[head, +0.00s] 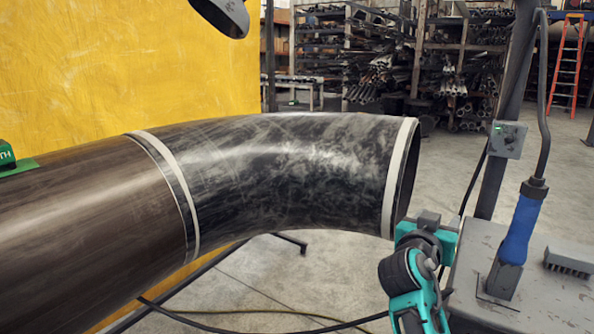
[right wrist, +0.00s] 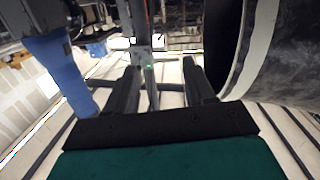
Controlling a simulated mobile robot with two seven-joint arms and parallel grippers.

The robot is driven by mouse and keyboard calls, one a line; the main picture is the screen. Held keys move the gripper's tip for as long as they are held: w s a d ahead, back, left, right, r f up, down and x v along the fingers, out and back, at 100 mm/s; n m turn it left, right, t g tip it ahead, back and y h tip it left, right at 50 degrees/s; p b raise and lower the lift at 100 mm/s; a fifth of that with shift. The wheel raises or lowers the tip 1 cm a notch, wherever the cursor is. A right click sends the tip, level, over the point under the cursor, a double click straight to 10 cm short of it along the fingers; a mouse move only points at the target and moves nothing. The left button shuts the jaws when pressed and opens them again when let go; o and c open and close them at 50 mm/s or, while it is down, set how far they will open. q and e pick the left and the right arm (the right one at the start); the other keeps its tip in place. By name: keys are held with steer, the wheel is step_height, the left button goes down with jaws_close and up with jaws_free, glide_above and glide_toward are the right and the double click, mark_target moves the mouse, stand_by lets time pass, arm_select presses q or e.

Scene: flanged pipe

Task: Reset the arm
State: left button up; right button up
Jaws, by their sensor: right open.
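My right arm comes in from the bottom of the head view, and its teal and dark gripper (head: 430,222) is beside the open end of the pipe elbow (head: 290,165). In the right wrist view the two dark fingers of the right gripper (right wrist: 161,75) are spread apart with nothing held between them. The dark elbow with its pale end band fills the upper right of that view (right wrist: 288,55), apart from the fingers. My left gripper does not show.
A grey bench (head: 540,290) stands at the right, bearing a blue-handled tool (head: 520,230) and a brush (head: 568,262). A brown straight pipe (head: 90,230) joins the elbow at left. Cables (head: 260,312) cross below. A grey post (head: 510,110) rises behind the bench.

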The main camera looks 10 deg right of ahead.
steer(key=s+a+f+n+y, duration=0.3)
steer(key=s+f+y, duration=0.1)
steer(key=f, duration=0.4)
steer(key=s+a+f+n+y, duration=0.3)
steer(key=s+a+f, duration=0.1)
steer(key=f, duration=0.5)
steer(key=s+a+f+n+y, duration=0.3)
steer(key=s+f, duration=0.3)
steer(key=f, duration=0.3)
steer(key=shift+s+a+f+n+y, duration=0.15)
steer(key=shift+a+f+n+y, duration=0.15)
steer(key=shift+a+y, duration=0.5)
steer(key=s+a+f+y, duration=0.1)
steer(key=s, duration=0.2)
steer(key=s+a+f+g+y, duration=0.1)
steer(key=s+f, duration=0.1)
steer(key=s, duration=0.1)
steer(key=s+a+f+n, duration=0.1)
steer(key=s+a, duration=0.1)
steer(key=s, duration=0.2)
steer(key=shift+f+y, duration=0.3)
steer(key=shift+y, duration=0.1)
